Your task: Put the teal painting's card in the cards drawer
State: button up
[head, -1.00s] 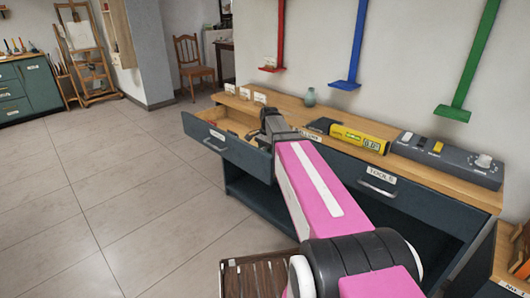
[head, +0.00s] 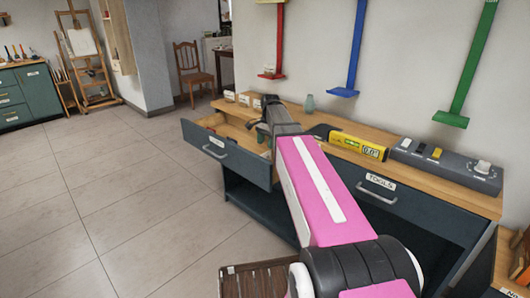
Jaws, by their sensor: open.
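The open drawer (head: 232,162) at the left end of the workbench is pulled out. Its label is too small to read. My gripper (head: 264,135) is open above the drawer's right inner part, and its fingertips are partly hidden by the wrist. Small white cards (head: 244,99) stand in a row at the back left of the bench top. I cannot read which is which. The teal painting is not in view. I see no card clearly between the fingers.
The tools drawer (head: 378,190) is shut. Red (head: 271,75), blue (head: 343,92) and green (head: 450,118) wall ledges hang above. The floor at left is clear.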

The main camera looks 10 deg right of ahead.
jog(key=shift+w+d+r, duration=0.1)
jog(key=shift+d+r, duration=0.05)
jog(key=shift+r, duration=0.85)
jog(key=shift+w+d+r, duration=0.1)
jog(key=shift+r, duration=0.9)
